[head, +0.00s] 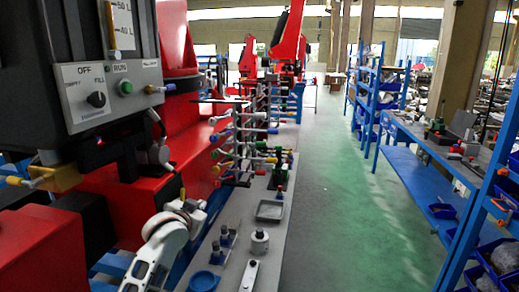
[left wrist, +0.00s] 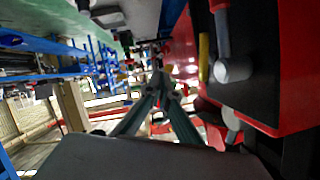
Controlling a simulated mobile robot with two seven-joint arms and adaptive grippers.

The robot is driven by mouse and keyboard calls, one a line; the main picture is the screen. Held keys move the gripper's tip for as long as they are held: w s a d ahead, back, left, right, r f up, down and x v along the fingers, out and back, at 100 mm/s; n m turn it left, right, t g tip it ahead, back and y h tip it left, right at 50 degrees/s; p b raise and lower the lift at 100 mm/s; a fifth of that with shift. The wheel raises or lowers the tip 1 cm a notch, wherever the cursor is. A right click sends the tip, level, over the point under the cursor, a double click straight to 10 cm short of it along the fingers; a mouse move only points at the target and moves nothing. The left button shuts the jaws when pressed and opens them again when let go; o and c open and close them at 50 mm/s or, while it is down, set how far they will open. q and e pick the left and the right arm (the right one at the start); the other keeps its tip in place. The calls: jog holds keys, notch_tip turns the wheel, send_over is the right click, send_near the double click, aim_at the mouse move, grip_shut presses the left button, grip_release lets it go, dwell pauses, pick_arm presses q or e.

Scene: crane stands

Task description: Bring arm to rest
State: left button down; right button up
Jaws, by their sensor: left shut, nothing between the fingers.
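My left arm (head: 150,262) comes in at the bottom of the head view, left of centre, as white links. It stands between the red machine (head: 60,245) and the grey bench top (head: 275,235). In the left wrist view my left gripper (left wrist: 161,82) has its two dark fingers drawn together at the tips, with nothing held. Past the fingers, that view shows the red machine side at right, tilted. My right gripper is not in view.
A control box (head: 105,95) with a knob and green button is close at left. On the bench stand a rack of coloured-tipped rods (head: 245,145), a grey tray (head: 270,210), a weight (head: 260,241) and a blue dish (head: 204,281). The green floor (head: 345,220) is clear; blue shelving (head: 430,160) lines the right.

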pick_arm(q)
jog(key=s+a+f+g+y, duration=0.1)
jog(key=s+a+f, duration=0.2)
jog(key=s+f, duration=0.4)
jog(key=s+a+f+g+y, duration=0.1)
jog(key=s+a+f, duration=0.2)
jog(key=s+f, duration=0.35)
jog(key=s+a+f+m+g+y, duration=0.15)
jog(key=s+a, duration=0.25)
jog(key=s, duration=0.6)
jog(key=s+a+f+g+y, duration=0.1)
jog(key=s+a+f+g, duration=0.2)
jog(key=s, duration=0.8)
jog(key=s+a+f+y, duration=0.15)
jog(key=s+a, duration=0.35)
jog(key=s, duration=0.5)
jog(key=d+f+n+t+h, duration=0.3)
jog(key=d+f+h, duration=0.4)
jog(key=d+f, duration=0.7)
notch_tip(320, 180, down, 3)
jog(key=shift+d+r, duration=0.1)
jog(key=shift+d, duration=0.15)
